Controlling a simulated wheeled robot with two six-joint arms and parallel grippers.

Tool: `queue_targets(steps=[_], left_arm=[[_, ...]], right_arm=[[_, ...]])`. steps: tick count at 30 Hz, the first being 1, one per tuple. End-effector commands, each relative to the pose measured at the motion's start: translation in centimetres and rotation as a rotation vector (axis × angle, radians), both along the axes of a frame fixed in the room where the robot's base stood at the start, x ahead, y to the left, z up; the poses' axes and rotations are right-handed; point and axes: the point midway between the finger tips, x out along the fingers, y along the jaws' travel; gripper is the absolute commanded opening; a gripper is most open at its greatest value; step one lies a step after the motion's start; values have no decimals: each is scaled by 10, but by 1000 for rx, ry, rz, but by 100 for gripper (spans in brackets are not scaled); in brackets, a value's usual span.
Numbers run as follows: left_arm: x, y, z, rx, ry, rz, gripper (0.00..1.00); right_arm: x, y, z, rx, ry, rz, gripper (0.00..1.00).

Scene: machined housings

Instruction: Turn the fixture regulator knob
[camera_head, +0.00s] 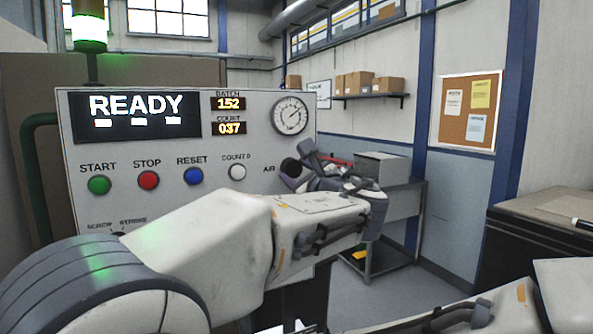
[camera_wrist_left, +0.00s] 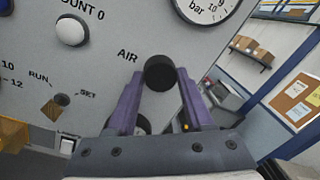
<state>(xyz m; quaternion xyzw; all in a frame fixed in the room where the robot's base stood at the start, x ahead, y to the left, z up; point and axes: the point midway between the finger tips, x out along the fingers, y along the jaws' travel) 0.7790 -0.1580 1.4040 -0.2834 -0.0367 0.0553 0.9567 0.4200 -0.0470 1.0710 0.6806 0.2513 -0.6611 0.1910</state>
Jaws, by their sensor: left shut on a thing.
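The regulator knob is a black round knob (camera_wrist_left: 161,73) beside the "AIR" label on the grey control panel (camera_head: 200,135). In the head view the knob (camera_head: 290,167) shows at the panel's right side, below the round pressure gauge (camera_head: 290,115). My left gripper (camera_head: 300,172) reaches it from the front right. In the left wrist view the two purple fingers (camera_wrist_left: 160,82) are on either side of the knob and shut on it. The far side of the knob is hidden. My right gripper does not show; only part of what looks like my right arm is at the lower right.
The panel has green (camera_head: 99,185), red (camera_head: 149,180), blue (camera_head: 193,176) and white (camera_head: 237,172) buttons. A "RUN/SET" selector (camera_wrist_left: 55,107) is lower left in the wrist view. A grey cart (camera_head: 390,215) stands behind my gripper. A dark bench (camera_head: 540,225) is at right.

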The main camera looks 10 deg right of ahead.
Motion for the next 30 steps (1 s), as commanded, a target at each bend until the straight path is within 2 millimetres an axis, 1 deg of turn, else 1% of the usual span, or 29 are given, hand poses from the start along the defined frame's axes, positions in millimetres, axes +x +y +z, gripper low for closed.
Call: queue_targets(steps=[1, 9, 10, 12, 20, 23, 26, 30], left_arm=[[-1, -3, -3, 3, 6, -6, 0], [-1, -3, -4, 3, 7, -5, 0], [-1, -3, -4, 3, 7, -5, 60], [-1, -2, -4, 3, 7, -5, 82], [0, -1, -2, 2, 3, -2, 82], [-3, -1, -2, 1, 2, -2, 82], [-14, -4, -4, 0, 1, -6, 82], [-41, -7, -6, 0, 1, -7, 82]], right_arm=[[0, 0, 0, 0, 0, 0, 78], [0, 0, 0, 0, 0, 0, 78], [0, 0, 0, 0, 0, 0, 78], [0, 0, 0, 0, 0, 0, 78], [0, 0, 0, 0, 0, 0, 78], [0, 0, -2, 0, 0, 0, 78], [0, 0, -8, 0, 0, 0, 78], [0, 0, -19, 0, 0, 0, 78]])
